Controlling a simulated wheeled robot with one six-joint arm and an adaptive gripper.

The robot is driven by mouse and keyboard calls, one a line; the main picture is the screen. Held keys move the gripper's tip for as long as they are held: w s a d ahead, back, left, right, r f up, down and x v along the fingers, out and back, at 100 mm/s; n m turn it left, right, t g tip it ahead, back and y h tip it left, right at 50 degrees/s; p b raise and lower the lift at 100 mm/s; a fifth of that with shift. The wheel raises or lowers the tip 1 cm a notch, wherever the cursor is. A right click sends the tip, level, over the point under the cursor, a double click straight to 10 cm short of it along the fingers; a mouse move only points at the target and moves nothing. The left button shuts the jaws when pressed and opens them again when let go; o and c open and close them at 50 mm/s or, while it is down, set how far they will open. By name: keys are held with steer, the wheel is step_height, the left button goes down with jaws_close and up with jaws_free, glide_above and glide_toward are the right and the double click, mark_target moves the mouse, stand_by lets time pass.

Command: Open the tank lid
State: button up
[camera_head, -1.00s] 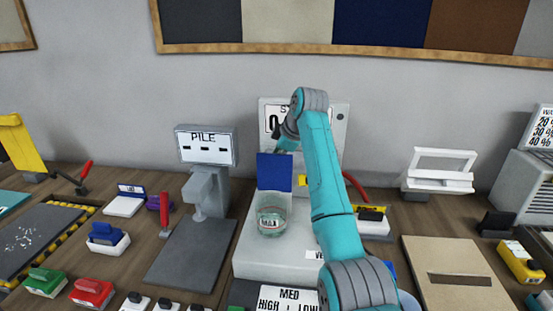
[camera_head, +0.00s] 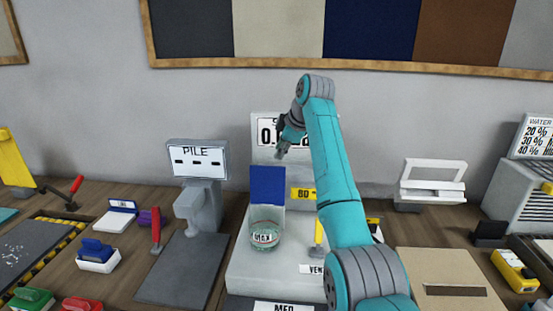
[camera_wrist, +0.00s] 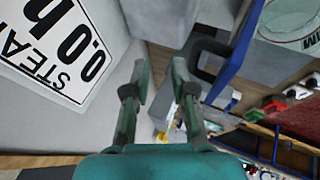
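The tank (camera_head: 265,237) is a clear vessel marked MAX on a white machine. Its blue lid (camera_head: 267,186) stands upright at the tank's back edge, leaving the top uncovered. In the wrist view the lid (camera_wrist: 236,50) is seen nearly edge-on, with a dark loop handle (camera_wrist: 196,58) on its near side and part of the tank (camera_wrist: 292,22) beyond. My gripper (camera_head: 281,152) is just above and behind the lid's top edge. In the wrist view my gripper (camera_wrist: 159,72) has its two fingers apart, with nothing held between them.
The steam readout panel (camera_head: 268,128) stands close behind my gripper. A yellow sign (camera_head: 301,194) is right of the lid. The PILE gauge (camera_head: 197,160) stands to the left. A brown slotted board (camera_head: 450,265) lies to the right.

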steer(key=shift+w+d+r, duration=0.1)
steer(key=shift+d+r, duration=0.1)
steer(key=shift+r, duration=0.5)
steer(key=shift+d+r, duration=0.2)
steer(key=shift+r, duration=0.5)
steer(key=shift+w+d+r, duration=0.1)
steer(key=shift+d+r, duration=0.1)
steer(key=shift+r, duration=0.5)
steer(key=shift+r, duration=0.1)
steer(key=v, duration=1.2)
steer(key=shift+d, duration=0.1)
